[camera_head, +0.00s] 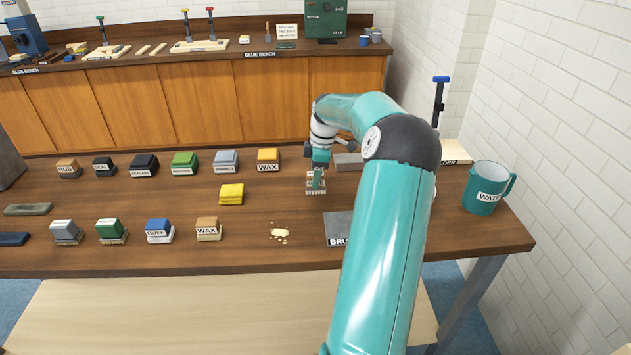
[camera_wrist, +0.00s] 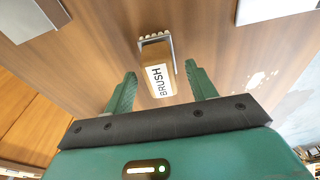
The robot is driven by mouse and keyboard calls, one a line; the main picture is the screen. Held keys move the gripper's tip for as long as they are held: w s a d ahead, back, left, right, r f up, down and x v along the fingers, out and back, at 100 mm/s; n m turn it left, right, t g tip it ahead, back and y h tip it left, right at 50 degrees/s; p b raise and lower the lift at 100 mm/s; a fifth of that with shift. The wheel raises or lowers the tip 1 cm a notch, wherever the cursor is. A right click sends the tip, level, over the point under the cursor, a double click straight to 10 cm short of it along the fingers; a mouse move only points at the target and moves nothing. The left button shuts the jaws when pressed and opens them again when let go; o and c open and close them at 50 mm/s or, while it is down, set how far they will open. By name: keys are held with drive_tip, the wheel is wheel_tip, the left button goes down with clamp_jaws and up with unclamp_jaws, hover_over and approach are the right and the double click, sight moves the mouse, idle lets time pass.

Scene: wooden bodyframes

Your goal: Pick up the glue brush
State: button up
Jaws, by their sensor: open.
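A small wooden block labelled BRUSH (camera_wrist: 158,80), with a row of pale bristles, shows in the wrist view just beyond and between my fingertips. In the head view the pale brush (camera_head: 316,190) stands on the front table, partly hidden under my gripper (camera_head: 318,172). My gripper (camera_wrist: 160,72) is open, with one green finger on each side of the block; I cannot tell whether they touch it. A small upright brush-like thing with a wooden handle (camera_head: 267,32) stands on the back bench marked GLUE BENCH (camera_head: 258,55), far from my gripper; its label is not readable.
Labelled blocks stand in two rows left of my gripper, including a WAX block (camera_head: 268,160). A teal WATER mug (camera_head: 486,190) stands right.

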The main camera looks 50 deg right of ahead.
drive_tip(key=shift+f, duration=0.5)
drive_tip(key=c, duration=1.1)
drive_tip(key=shift+r, duration=0.55)
wheel_tip(320, 180, up, 2)
drive_tip(key=shift+r, duration=0.1)
drive_tip(key=s+a+r, duration=0.4)
drive_tip(key=s+r, duration=0.1)
drive_tip(key=s+a+r, duration=0.4)
drive_tip(key=s+a, duration=0.1)
drive_tip(key=shift+s+a+r, duration=0.2)
drive_tip(key=shift+s+r, duration=0.1)
drive_tip(key=shift+r, duration=0.1)
